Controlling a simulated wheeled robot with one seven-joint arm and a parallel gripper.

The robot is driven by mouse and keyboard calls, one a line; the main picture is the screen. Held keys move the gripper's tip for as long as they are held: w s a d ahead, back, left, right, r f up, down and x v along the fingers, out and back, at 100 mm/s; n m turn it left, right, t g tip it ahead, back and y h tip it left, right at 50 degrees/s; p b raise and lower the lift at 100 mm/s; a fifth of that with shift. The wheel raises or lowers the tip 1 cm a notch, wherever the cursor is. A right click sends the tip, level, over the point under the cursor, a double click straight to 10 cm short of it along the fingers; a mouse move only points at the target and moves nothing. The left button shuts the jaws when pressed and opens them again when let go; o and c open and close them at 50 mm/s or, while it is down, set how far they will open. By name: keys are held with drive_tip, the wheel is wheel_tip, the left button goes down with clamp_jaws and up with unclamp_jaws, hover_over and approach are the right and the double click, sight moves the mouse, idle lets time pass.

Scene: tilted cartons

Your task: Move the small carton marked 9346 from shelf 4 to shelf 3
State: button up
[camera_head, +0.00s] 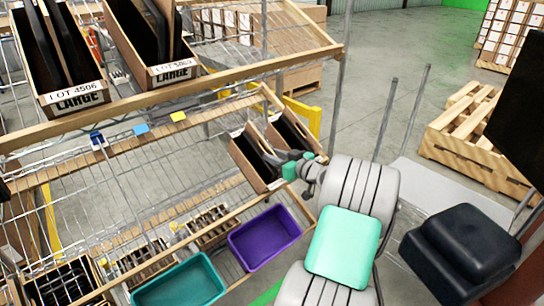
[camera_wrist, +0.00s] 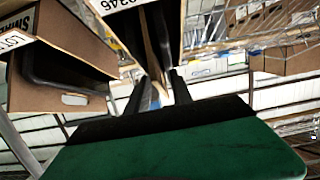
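Two small open cartons stand tilted side by side on the middle shelf in the head view, a left one (camera_head: 252,160) and a right one (camera_head: 293,135). My gripper (camera_head: 296,166) is at their near ends. In the wrist view, a label ending in what looks like 9346 shows on the carton at the top (camera_wrist: 120,4), cut off by the frame. Another small carton (camera_wrist: 50,85) is at the left there. My gripper's two dark fingers (camera_wrist: 158,92) stand apart, with a brown carton edge behind the gap. I cannot tell whether they touch it, nor which head-view carton is 9346.
Two large cartons (camera_head: 80,100) (camera_head: 172,73) sit on the upper shelf. A purple bin (camera_head: 264,238), a teal bin (camera_head: 180,285) and small crates (camera_head: 140,262) sit on the lower shelf. Wire racks and upright posts surround my arm. Wooden pallets (camera_head: 480,140) lie on the floor at right.

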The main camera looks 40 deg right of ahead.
clamp_jaws()
idle(0.8)
idle(0.4)
wheel_tip(320, 180, up, 8)
drive_tip(key=p, duration=0.3)
drive_tip(key=shift+r+p, duration=0.2)
drive_tip(key=shift+p, duration=0.2)
drive_tip(key=shift+f, duration=0.1)
